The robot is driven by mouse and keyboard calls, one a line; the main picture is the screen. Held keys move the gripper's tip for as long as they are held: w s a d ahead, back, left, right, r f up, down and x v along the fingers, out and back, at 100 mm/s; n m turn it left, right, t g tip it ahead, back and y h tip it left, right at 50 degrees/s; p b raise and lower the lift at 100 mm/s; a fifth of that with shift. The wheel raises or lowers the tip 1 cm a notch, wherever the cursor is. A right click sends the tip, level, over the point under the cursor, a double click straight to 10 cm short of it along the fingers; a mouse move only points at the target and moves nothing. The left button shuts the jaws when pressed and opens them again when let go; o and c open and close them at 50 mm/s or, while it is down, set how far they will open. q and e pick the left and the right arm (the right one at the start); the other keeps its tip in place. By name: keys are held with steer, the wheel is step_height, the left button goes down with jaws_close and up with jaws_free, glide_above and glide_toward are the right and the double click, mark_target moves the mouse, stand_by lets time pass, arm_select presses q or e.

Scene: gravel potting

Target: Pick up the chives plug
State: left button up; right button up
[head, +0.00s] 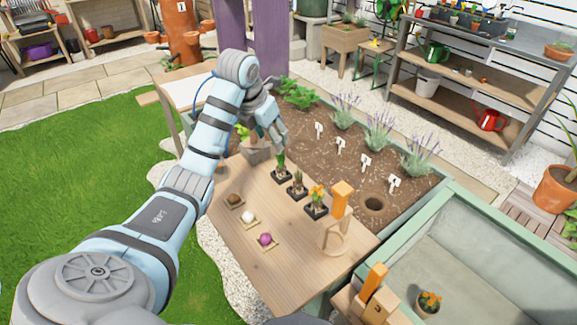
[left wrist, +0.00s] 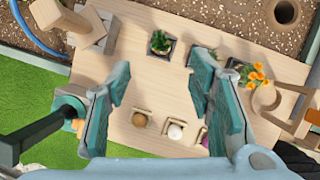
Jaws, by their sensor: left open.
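Three small plugs in dark square pots stand in a slanting row on the wooden table (head: 260,276). The green plug (head: 281,166) at the far end of the row is nearest my left gripper (head: 279,130); the middle plug (head: 298,184) is greenish-brown, and the orange-flowered plug (head: 316,200) is closest to the front. I cannot tell for certain which is the chives. In the left wrist view the open, empty left fingers (left wrist: 160,80) have a leafy green plug (left wrist: 160,42) in the gap beyond their tips. The right finger partly hides the middle pot. My right gripper is not in view.
Brown (head: 235,200), white (head: 248,217) and purple (head: 265,239) bulbs lie on small squares in front of the plugs. A wooden ring stand (head: 336,238) is to their right. The soil bed (head: 350,180) behind has white labels and a hole (head: 375,204). Bare tabletop lies in front.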

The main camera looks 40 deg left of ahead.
arm_select(q)
steer(key=b, duration=0.2)
glide_toward(280, 165)
steer(key=f, duration=0.2)
steer(key=b+x, duration=0.1)
steer(key=x, duration=0.2)
steer(key=b+x, duration=0.1)
steer(key=x, duration=0.3)
steer(key=shift+w+f, duration=0.15)
steer(key=shift+w, duration=0.35)
steer(key=c, duration=0.8)
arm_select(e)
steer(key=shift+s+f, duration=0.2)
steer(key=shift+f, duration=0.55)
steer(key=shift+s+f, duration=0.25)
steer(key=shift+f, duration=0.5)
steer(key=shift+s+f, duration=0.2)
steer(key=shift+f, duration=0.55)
